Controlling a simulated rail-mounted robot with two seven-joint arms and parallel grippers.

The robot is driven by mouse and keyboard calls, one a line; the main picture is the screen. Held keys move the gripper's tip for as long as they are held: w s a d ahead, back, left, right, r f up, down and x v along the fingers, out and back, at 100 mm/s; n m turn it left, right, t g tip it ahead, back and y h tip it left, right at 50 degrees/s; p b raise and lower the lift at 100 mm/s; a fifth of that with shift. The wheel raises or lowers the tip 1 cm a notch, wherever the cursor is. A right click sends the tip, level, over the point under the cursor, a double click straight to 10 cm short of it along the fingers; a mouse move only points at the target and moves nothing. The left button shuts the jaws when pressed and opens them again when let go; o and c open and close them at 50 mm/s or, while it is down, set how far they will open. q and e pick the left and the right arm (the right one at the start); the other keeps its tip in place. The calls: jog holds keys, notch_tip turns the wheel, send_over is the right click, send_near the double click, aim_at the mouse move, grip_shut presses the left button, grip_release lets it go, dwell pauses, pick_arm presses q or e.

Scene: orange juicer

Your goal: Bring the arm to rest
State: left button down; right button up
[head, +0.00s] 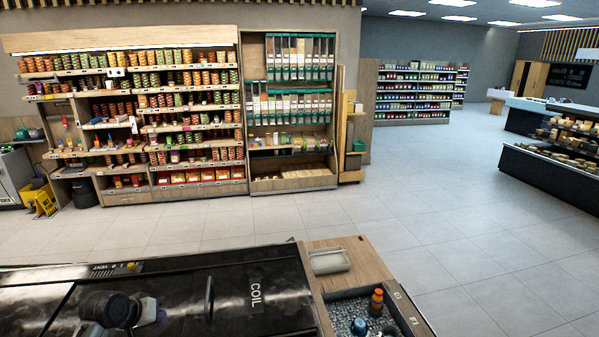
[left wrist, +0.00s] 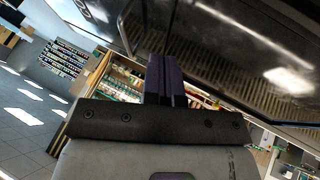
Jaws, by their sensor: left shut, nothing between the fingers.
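My left gripper (head: 160,314) is low at the left in the head view, over the dark glossy top of a machine (head: 235,290) marked COIL. The arm is seen from above there, and the fingers are small and partly hidden. In the left wrist view, the dark purple fingers of the left gripper (left wrist: 165,78) are together with nothing between them. My right gripper is in neither view.
A wooden counter end (head: 345,262) holds a pale tray (head: 328,260). Beside it, a bin of dark pebble-like material (head: 345,308) holds an orange-brown bottle (head: 376,302) and a blue-capped item (head: 358,327). Stocked shelves (head: 180,115) line the back wall. The tiled floor (head: 450,220) at the right is clear.

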pick_arm(q)
jog(key=s+d+r+m+t+y, duration=0.25)
jog(key=r+m+y, duration=0.2)
jog(key=r, duration=0.75)
jog(key=s+d+m+t, duration=0.1)
jog(key=s+d+t, duration=0.1)
jog(key=s+d, duration=0.25)
jog(key=s+d+f+g+p, duration=0.1)
jog(key=s+d+f+g, duration=0.1)
jog(key=s+d+f, duration=0.2)
jog(key=s+d+f+g+h+p, duration=0.1)
jog(key=s+f, duration=0.8)
jog(key=s, duration=1.1)
jog(key=s+d+f+g+p, duration=0.3)
jog(key=s+d+f, duration=0.3)
jog(key=s, duration=0.6)
jog(key=shift+s+d+f+g+h, duration=0.3)
jog(key=shift+d+f+g+h, duration=0.05)
jog(key=shift+f+g, duration=0.45)
